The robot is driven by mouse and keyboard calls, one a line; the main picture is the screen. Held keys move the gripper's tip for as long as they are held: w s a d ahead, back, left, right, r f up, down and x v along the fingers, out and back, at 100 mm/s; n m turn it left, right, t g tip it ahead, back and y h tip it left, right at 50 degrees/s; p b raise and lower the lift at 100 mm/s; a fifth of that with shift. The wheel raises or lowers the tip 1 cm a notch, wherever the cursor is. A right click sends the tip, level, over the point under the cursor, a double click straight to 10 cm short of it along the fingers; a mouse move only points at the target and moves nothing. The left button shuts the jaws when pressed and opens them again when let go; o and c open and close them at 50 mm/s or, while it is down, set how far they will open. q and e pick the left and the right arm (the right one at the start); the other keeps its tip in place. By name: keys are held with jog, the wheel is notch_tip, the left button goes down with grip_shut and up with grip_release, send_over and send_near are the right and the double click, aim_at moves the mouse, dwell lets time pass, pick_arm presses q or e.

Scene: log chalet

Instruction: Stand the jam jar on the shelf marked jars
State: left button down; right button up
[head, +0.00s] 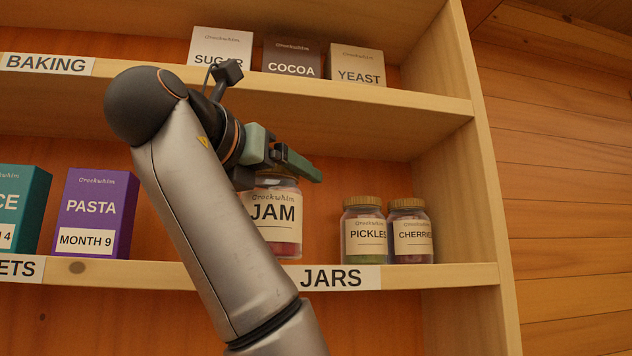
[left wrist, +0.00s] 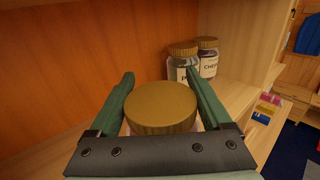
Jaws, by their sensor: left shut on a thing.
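The jam jar (head: 275,218) is upright at the level of the shelf marked JARS (head: 440,275), left of the other jars. Its base is close to the shelf board; I cannot tell whether it touches. My left gripper (head: 288,160) is shut on the jar near its top, partly hiding its lid in the head view. In the left wrist view the jar's gold lid (left wrist: 160,105) sits between the two green fingers. The right gripper is not in view.
A pickles jar (head: 364,235) and a cherries jar (head: 410,235) stand to the right on the same shelf. A purple pasta box (head: 98,205) stands to the left. The shelf above holds sugar, cocoa and yeast boxes (head: 357,66). A side panel (head: 470,190) closes the right end.

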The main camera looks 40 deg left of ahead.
pick_arm(q)
jog(key=p+x, duration=0.1)
jog(key=x, duration=0.6)
jog(key=shift+w, duration=0.2)
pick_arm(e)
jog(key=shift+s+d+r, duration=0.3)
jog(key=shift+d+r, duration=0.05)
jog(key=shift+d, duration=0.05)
pick_arm(q)
jog(key=shift+f, duration=0.3)
jog(key=shift+c, duration=0.7)
grip_release()
jog(key=shift+o, duration=0.7)
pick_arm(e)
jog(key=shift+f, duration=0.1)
pick_arm(q)
jog(key=shift+r, duration=0.1)
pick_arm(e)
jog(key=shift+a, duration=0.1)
